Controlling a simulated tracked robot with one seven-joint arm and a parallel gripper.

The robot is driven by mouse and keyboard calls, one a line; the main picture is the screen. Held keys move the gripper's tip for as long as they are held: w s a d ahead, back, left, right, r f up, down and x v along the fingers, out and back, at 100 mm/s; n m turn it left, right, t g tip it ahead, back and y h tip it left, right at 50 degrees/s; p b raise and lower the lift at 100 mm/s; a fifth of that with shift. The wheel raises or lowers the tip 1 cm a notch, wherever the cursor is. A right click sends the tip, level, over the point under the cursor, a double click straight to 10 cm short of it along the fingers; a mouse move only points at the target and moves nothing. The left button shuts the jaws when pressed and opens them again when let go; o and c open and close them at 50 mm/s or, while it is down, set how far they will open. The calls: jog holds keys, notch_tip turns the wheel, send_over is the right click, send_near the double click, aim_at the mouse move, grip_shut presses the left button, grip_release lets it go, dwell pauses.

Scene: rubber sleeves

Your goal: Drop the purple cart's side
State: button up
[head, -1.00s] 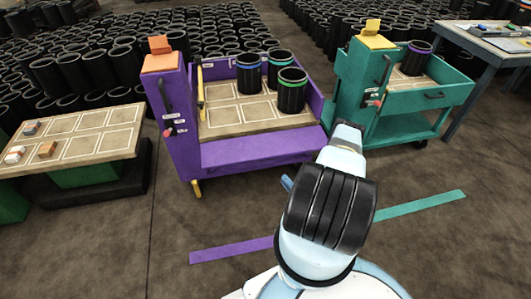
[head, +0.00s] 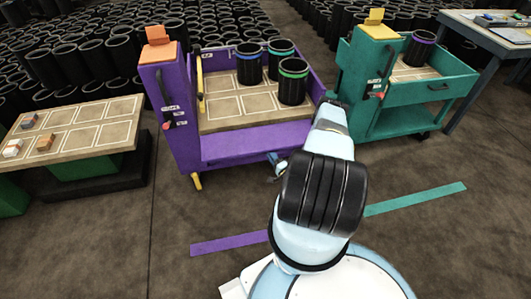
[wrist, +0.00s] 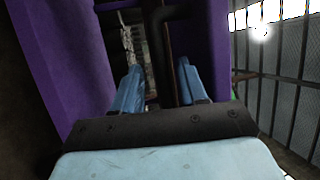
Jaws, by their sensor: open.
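The purple cart (head: 181,132) stands ahead, left of centre in the head view. Its front purple panel (head: 235,147) crosses below the tan deck (head: 222,113); I cannot tell whether it stands up or hangs down. Several black sleeves stand at the back right of the deck, including a green-banded sleeve (head: 293,83). My gripper (head: 277,167) is low in front of the panel's right part, partly hidden by my arm. In the wrist view, the open blue fingers (wrist: 160,90) are apart, with a dark bar (wrist: 161,50) between them and purple surfaces on both sides. Contact is unclear.
A teal cart (head: 392,125) stands to the right with one purple-banded sleeve. A low tan-topped table (head: 75,137) with small blocks is at left. Purple (head: 230,243) and teal (head: 415,200) strips mark the floor. Black sleeves crowd the background.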

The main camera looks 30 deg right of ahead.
jog(key=shift+x, duration=1.55)
jog(key=shift+c, duration=0.3)
grip_shut()
